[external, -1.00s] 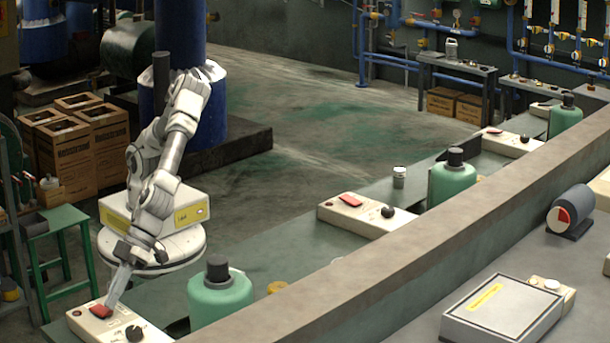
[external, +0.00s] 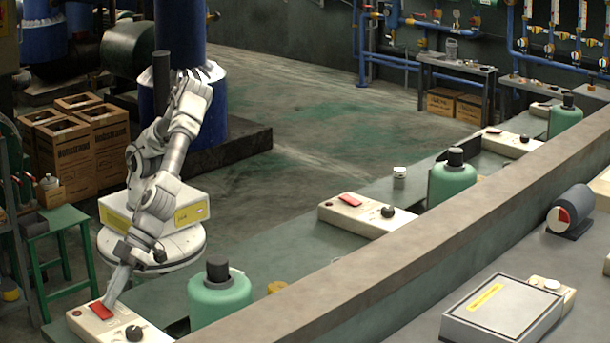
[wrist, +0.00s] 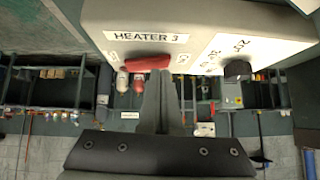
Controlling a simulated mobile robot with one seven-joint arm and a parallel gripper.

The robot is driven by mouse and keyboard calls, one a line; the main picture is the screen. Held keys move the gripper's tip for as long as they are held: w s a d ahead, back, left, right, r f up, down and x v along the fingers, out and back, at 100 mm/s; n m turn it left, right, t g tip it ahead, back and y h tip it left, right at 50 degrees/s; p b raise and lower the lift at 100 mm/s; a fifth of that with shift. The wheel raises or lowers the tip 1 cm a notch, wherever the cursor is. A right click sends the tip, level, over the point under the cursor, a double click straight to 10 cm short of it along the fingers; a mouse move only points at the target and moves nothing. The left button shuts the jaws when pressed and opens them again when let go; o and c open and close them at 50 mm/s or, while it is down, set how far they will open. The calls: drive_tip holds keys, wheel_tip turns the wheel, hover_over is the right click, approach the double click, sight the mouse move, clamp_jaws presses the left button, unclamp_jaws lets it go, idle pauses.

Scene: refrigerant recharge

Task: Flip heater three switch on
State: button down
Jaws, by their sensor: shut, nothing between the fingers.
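The heater three box (external: 88,326) is cream and sits at the near end of the bench, at the lower left of the external view. Its "HEATER 3" label (wrist: 147,37) reads in the wrist view. Its red rocker switch (external: 101,311) also shows in the wrist view (wrist: 148,62). A black knob (external: 134,333) is beside it. My gripper (external: 107,303) is shut and empty, its tips pointing down at the red switch. In the wrist view the shut fingers (wrist: 160,78) lie just below and right of the switch; I cannot tell whether they touch it.
A green gas cylinder (external: 219,297) with a dark cap stands on the bench right of the heater three box. Another cream heater box (external: 350,214) with a red switch sits farther along. A raised ledge (external: 330,258) runs along the bench's right side.

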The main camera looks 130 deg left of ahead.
drive_tip(key=shift+s, duration=0.1)
drive_tip(key=r+p, duration=0.2)
drive_tip(key=r, duration=0.3)
drive_tip(key=shift+w+a+p, duration=0.1)
drive_tip(key=shift+w+p, duration=0.3)
drive_tip(key=v, duration=0.9)
drive_tip(key=shift+w+a+f+p, duration=0.2)
drive_tip(key=shift+w+a+p, duration=0.1)
drive_tip(key=shift+w, duration=0.3)
drive_tip(key=s+a+r+n+t+y+p, duration=0.1)
drive_tip(key=s+a+r+n+y+p, duration=0.35)
drive_tip(key=a, duration=0.55)
drive_tip(key=s+a+r+n+t+y+p, duration=0.15)
drive_tip(key=s+a+r+n, duration=0.4)
drive_tip(key=a, duration=0.55)
drive_tip(key=s+a+r+n+t+y+p, duration=0.25)
drive_tip(key=s+a+r, duration=0.35)
drive_tip(key=a, duration=0.4)
drive_tip(key=s+a+n+p, duration=0.2)
drive_tip(key=s+a+n, duration=0.3)
drive_tip(key=s, duration=0.4)
drive_tip(key=shift+s+a+r+n+p, duration=0.25)
drive_tip(key=shift+s+a+n+p, duration=0.15)
drive_tip(key=shift+a, duration=0.25)
